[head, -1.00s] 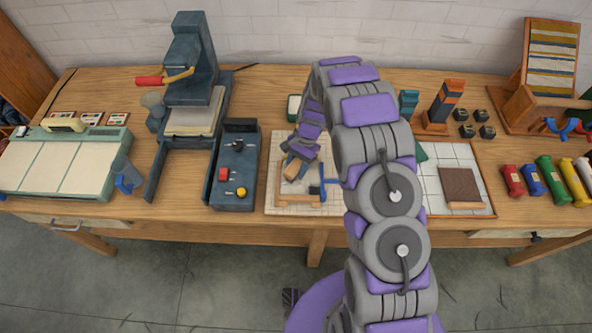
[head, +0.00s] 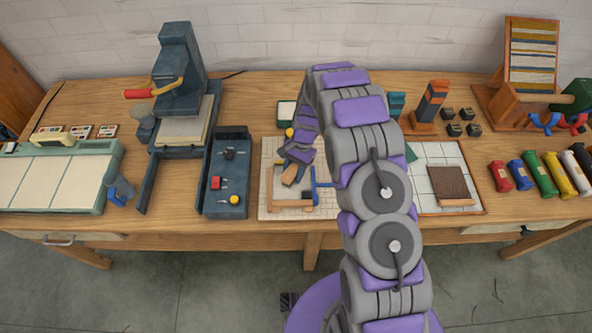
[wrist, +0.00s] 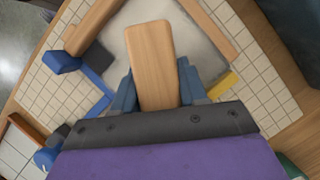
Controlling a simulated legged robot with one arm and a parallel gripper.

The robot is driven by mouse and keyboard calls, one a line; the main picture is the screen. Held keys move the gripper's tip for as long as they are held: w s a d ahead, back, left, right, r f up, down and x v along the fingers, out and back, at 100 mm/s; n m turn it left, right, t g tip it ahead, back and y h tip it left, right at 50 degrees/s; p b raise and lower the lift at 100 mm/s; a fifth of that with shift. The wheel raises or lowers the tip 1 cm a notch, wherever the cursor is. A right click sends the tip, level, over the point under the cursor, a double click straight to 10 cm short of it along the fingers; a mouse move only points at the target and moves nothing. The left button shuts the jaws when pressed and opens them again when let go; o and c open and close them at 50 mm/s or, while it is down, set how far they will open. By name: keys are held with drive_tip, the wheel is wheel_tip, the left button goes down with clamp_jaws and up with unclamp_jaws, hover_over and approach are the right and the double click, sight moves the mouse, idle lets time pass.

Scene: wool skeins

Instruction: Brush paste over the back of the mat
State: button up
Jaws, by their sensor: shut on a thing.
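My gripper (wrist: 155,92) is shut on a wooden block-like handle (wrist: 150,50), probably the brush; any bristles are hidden. In the head view my gripper (head: 291,172) is over a cream tiled board (head: 268,170). A pale grey sheet, perhaps the mat's back (wrist: 192,40), lies on the board between wooden bars (wrist: 212,28). The handle overlaps the sheet in the wrist view; I cannot tell whether the brush touches it. No paste can be made out.
A blue clamp-like piece (head: 323,190) stands at the board's right side. A dark box with knobs (head: 226,175) is left of it. A brown square (head: 450,182) lies on a tiled tray (head: 418,185) at right. Several coloured rolls (head: 548,175) line the right side.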

sight(285, 171)
drive_tip(key=shift+a, duration=0.85)
drive_tip(key=shift+d+p, duration=0.4)
drive_tip(key=shift+d, duration=1.2)
drive_tip(key=shift+a+p, duration=0.4)
drive_tip(key=shift+a, duration=1.3)
drive_tip(key=shift+r, duration=0.1)
drive_tip(key=shift+d+r+p, duration=0.1)
drive_tip(key=shift+r+p, duration=0.95)
drive_tip(key=shift+r, duration=1.85)
drive_tip(key=shift+r, duration=0.1)
drive_tip(key=shift+r+p, duration=0.65)
drive_tip(key=shift+r, duration=0.7)
